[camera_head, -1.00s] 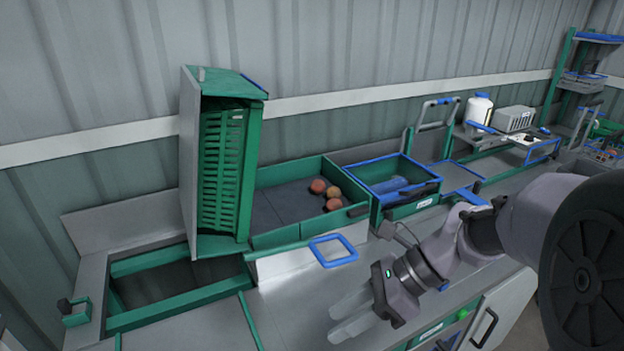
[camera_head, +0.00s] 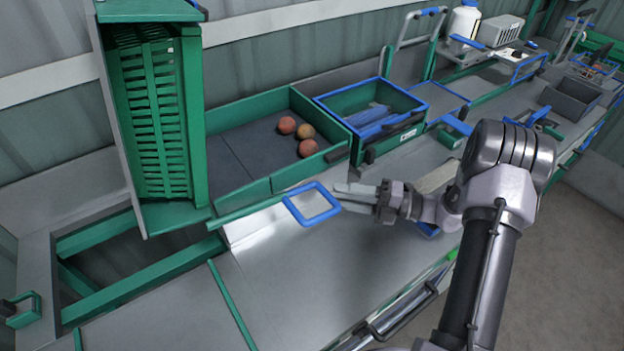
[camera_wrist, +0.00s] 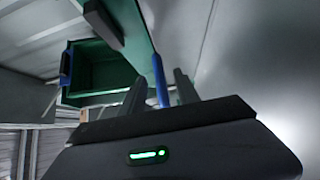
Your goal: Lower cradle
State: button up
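The cradle (camera_head: 118,125) stands tipped up at the left, a grey-backed frame holding a green slatted crate (camera_head: 155,115) on its side. In the wrist view a blue bar (camera_wrist: 160,80) shows between the two dark fingers of my gripper (camera_wrist: 158,88). I cannot tell whether the fingers touch it.
A green-walled tray (camera_head: 240,183) with a few tomatoes (camera_head: 306,131) lies behind the loop. A green and blue bin (camera_head: 412,102) stands to its right. A green-framed opening (camera_head: 145,280) is below the cradle. The front worktop (camera_head: 300,290) is clear.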

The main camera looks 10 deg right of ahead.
aim_at(323, 195)
jog(key=x, duration=0.2)
jog(key=b+x, duration=0.1)
jog(key=x, duration=0.1)
jog(key=b+x, duration=0.1)
jog(key=x, duration=0.1)
jog(key=shift+s+a+f, duration=0.1)
jog(key=shift+s+a, duration=0.2)
jog(key=shift+s, duration=0.05)
jog(key=shift+w+a, duration=0.1)
jog(key=shift+a, duration=0.2)
jog(key=shift+c, duration=0.5)
jog(key=c, duration=0.7)
grip_shut()
